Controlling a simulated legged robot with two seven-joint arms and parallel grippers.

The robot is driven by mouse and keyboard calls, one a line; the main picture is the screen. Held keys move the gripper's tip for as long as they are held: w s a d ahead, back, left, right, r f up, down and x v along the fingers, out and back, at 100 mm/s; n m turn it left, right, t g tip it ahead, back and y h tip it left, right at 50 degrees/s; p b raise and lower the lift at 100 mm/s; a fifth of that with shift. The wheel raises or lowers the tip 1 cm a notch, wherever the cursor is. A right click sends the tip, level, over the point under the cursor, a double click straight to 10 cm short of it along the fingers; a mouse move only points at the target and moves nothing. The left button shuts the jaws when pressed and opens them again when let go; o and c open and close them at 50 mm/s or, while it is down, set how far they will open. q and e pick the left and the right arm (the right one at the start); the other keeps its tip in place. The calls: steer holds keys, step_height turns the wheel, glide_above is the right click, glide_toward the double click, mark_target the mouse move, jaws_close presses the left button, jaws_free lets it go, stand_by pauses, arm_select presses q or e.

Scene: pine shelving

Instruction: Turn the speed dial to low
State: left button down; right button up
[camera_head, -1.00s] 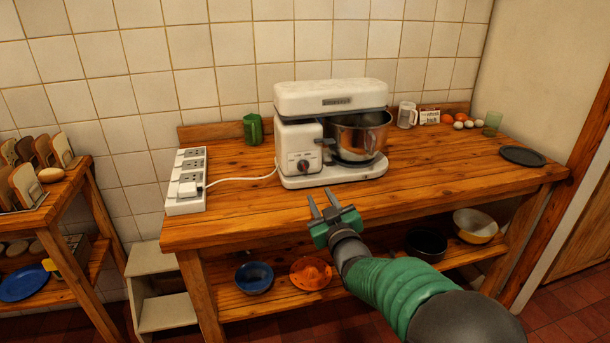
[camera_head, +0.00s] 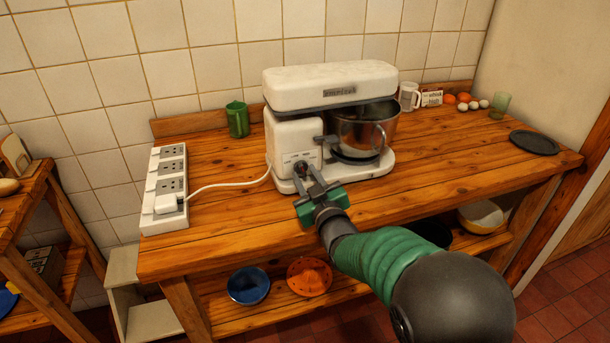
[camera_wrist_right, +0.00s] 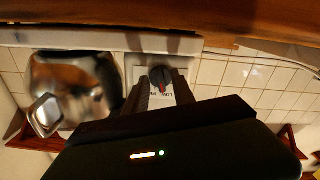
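The white stand mixer (camera_head: 330,82) stands on the wooden counter with a steel bowl (camera_head: 362,128) under its head. Its dark speed dial (camera_head: 301,168) is on the front of the base, partly hidden by my right gripper. My left gripper is not in view.
A white power strip (camera_head: 165,190) with a plugged-in cord (camera_head: 225,184) lies to the left. A green mug (camera_head: 237,120) stands behind it. A dark plate (camera_head: 534,143) lies at the right. Bowls (camera_head: 249,286) sit on the shelf below. The counter's front is clear.

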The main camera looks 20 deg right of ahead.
steer(key=shift+w+f, duration=0.1)
jaws_close()
steer(key=shift+f+n+b, duration=0.1)
steer(key=shift+n+b, duration=0.2)
steer(key=shift+o, duration=0.5)
jaws_free()
